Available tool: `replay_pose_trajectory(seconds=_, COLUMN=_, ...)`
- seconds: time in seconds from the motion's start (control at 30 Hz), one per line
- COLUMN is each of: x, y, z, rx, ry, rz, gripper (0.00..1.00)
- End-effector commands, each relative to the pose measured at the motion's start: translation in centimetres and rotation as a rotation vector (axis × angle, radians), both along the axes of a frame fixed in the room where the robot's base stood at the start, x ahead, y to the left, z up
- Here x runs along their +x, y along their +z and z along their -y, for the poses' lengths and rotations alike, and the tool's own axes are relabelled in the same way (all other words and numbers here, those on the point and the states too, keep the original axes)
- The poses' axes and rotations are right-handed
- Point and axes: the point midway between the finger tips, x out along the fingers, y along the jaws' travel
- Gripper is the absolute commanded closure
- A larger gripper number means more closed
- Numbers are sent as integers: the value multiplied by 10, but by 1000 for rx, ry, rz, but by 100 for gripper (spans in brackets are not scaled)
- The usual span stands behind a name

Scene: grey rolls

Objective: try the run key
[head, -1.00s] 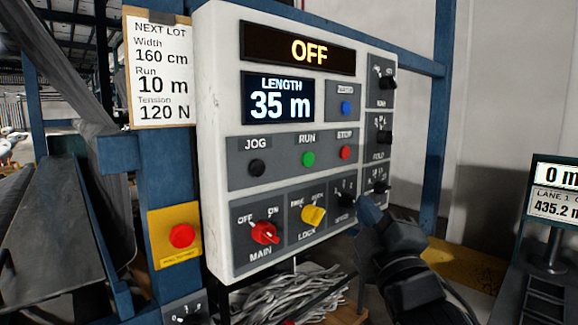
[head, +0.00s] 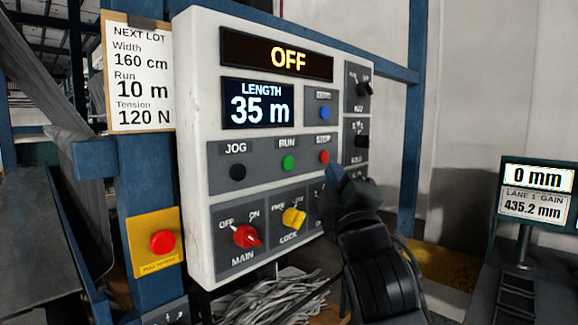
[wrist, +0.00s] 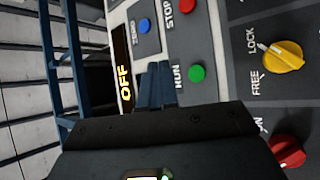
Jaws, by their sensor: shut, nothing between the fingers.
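The green RUN key (head: 288,163) is in the middle row of the panel (head: 188,120), between the black JOG key (head: 238,172) and the red STOP key (head: 324,157). The top display (head: 288,59) reads OFF. My gripper (head: 345,178) is shut and empty, at the panel's right side, just below and right of STOP in the head view. In the wrist view its closed fingers (wrist: 160,84) appear beside the RUN key (wrist: 197,74). I cannot see contact. The red MAIN knob (head: 246,236) and yellow LOCK knob (head: 293,218) are below; the yellow pointer appears turned toward LOCK.
The length display (head: 258,104) reads 35 m. A lot card (head: 140,75) asks for a 10 m run. A red stop button (head: 162,242) is on the left post. Black knobs (head: 363,90) line the panel's right side. A gauge screen (head: 538,190) stands at right.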

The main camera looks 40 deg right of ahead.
Motion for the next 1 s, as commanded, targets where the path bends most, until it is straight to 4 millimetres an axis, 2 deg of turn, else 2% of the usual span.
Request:
replay_pose_trajectory(seconds=0.3, x=43, y=-2, z=-2, rx=0, ry=2, rz=1, gripper=100)
replay_pose_trajectory(seconds=0.5, x=63, y=-1, z=-3, rx=0, ry=1, rz=1, gripper=100)
replay_pose_trajectory(seconds=0.7, x=73, y=0, z=-3, rx=1, ry=0, rz=1, gripper=100)
replay_pose_trajectory(seconds=1.0, x=74, y=0, z=-3, rx=0, ry=0, rz=-1, gripper=100)
